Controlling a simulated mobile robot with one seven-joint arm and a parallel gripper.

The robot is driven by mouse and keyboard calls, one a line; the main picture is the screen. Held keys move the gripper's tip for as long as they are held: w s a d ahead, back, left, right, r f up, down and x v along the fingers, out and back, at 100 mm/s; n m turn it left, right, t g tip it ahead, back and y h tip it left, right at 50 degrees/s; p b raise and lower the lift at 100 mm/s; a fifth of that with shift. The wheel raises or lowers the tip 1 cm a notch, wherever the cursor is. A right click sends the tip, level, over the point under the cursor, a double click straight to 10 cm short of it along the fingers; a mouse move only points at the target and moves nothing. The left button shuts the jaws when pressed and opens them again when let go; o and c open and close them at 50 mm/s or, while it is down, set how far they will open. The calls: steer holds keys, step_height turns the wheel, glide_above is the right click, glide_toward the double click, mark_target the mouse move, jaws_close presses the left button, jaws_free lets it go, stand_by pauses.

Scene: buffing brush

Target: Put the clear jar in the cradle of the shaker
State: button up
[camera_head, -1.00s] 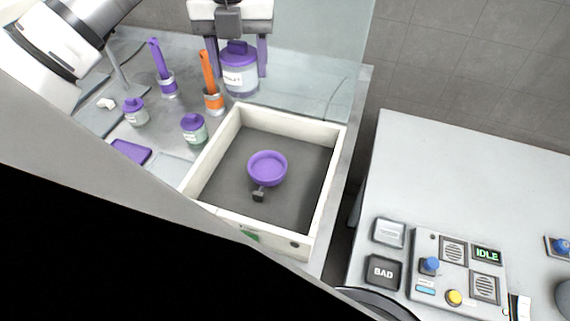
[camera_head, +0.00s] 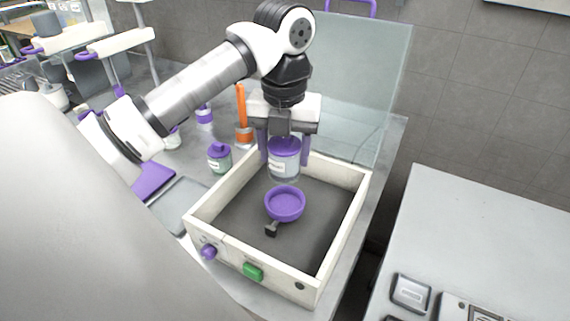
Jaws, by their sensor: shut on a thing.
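The clear jar (camera_head: 284,164) has a purple lid and a white label. My gripper (camera_head: 284,150) is shut on it, with a purple finger on each side, and holds it upright. The jar appears above the back part of the shaker's tray. The shaker (camera_head: 228,248) is an open white box with a dark floor, a purple knob and a green button on its front. Its cradle is a round purple cup (camera_head: 285,205) with a small dark clamp (camera_head: 271,230) at its front. The cup is empty and lies just below the jar in the picture. The height gap is hard to judge.
A greenish jar with a purple lid (camera_head: 219,160) stands left of the shaker. An orange-handled brush (camera_head: 241,118) stands behind it in a holder. A clear screen (camera_head: 365,95) rises behind the shaker. A separate pale table (camera_head: 475,235) is at the right.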

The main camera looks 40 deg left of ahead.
step_height(320, 180, down, 9)
steer(key=b, duration=0.3)
steer(key=shift+r+b, duration=0.1)
steer(key=shift+b, duration=0.3)
steer(key=o, duration=1.1)
step_height(320, 180, up, 12)
steer(key=shift+b, duration=0.65)
